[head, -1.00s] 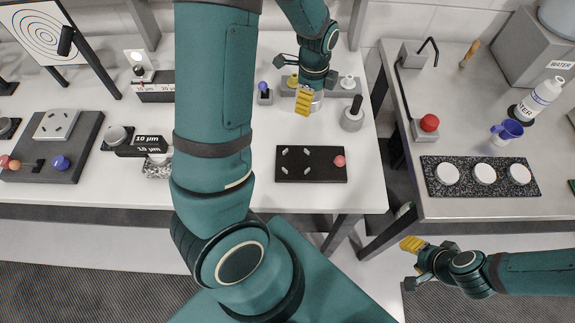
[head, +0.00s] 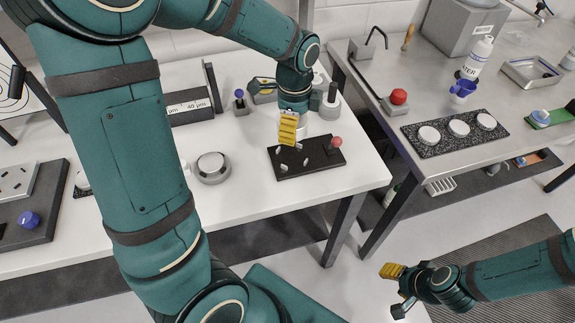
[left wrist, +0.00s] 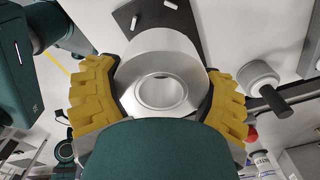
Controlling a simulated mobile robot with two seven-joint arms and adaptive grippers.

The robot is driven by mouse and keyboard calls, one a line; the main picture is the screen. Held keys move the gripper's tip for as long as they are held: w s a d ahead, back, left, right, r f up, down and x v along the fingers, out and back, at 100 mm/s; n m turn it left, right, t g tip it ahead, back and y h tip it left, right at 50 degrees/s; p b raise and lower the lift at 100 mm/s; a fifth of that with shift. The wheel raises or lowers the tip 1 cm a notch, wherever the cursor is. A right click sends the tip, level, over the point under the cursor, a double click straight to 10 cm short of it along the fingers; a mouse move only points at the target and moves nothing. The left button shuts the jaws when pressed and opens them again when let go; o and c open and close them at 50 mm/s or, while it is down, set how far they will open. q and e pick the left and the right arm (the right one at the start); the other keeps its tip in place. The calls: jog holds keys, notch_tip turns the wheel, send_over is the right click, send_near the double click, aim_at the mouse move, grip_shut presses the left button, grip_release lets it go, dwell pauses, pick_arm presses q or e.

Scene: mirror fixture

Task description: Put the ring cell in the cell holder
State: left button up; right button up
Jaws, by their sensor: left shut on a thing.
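My left gripper (head: 290,130) is shut on the ring cell, a silver metal cylinder with a round opening. The cell (left wrist: 150,55) fills the gap between the yellow finger pads in the left wrist view. In the head view the near finger largely hides it. A black plate with several small white pegs and a red knob, which looks like the cell holder (head: 296,168), lies on the white table. The gripper is above its back edge; the plate also shows behind the cell in the left wrist view (left wrist: 187,34). My right gripper (head: 398,290) is open and empty, low at right.
A round grey-and-white device (head: 211,167) stands left of the plate. A black-handled grey piece (head: 331,103) stands close behind the gripper. Bare tabletop lies before the plate.

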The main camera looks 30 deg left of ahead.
pick_arm(q)
jog(key=b, duration=0.1)
send_over(293, 159)
jog(key=f, duration=0.5)
jog(key=shift+w+f, duration=0.2)
jog(key=shift+f, duration=0.1)
jog(key=shift+f+b, duration=0.6)
jog(key=shift+f, duration=1.65)
jog(key=shift+s+r, duration=0.1)
jog(key=shift+s, duration=0.05)
jog(key=shift+s+f, duration=0.15)
jog(key=shift+f, duration=0.2)
jog(key=o, duration=1.2)
jog(key=shift+f, duration=0.25)
